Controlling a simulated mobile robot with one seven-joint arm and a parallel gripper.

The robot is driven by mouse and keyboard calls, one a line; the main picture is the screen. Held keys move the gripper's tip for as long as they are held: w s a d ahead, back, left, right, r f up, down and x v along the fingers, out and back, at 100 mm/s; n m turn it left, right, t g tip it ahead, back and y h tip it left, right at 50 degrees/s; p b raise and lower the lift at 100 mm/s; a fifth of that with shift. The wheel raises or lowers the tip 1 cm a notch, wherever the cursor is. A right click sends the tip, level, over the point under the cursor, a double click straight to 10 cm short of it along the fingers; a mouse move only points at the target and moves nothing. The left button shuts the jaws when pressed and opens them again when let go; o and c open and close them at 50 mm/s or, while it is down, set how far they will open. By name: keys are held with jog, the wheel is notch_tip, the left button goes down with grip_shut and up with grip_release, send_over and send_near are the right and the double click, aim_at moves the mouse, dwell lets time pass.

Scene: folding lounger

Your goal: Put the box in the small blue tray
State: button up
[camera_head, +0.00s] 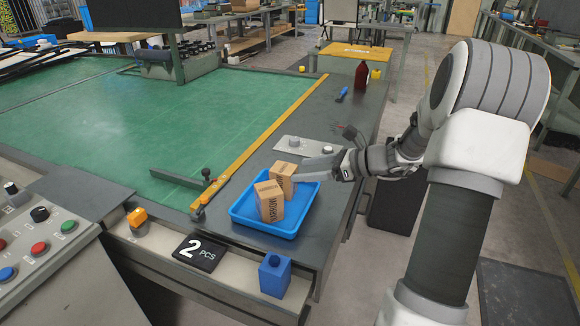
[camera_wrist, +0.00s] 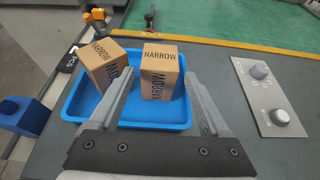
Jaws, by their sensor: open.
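The small blue tray (camera_head: 244,216) lies on the grey bench edge and also shows in the wrist view (camera_wrist: 75,104). Two cardboard boxes marked NARROW are within its rim. The nearer box (camera_head: 269,203) is at left in the wrist view (camera_wrist: 105,66) and looks turned or tilted there. The farther box (camera_head: 281,174) looks upright and is at right in the wrist view (camera_wrist: 161,68). My gripper (camera_head: 309,170) is open, reaching in from the right over the tray. In the wrist view its fingers (camera_wrist: 160,88) flank the farther box; contact cannot be told.
A metal panel with knobs (camera_head: 303,146) lies just behind the tray. A blue block with a hole (camera_head: 274,274) and a "2 PCS" sign (camera_head: 200,252) are in front. A yellow strip (camera_head: 265,139) borders the green surface (camera_head: 190,115). A dark red bottle (camera_head: 361,75) stands farther back.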

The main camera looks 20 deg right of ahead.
jog(key=p+v, duration=0.1)
jog(key=v, duration=0.4)
dwell(0.4)
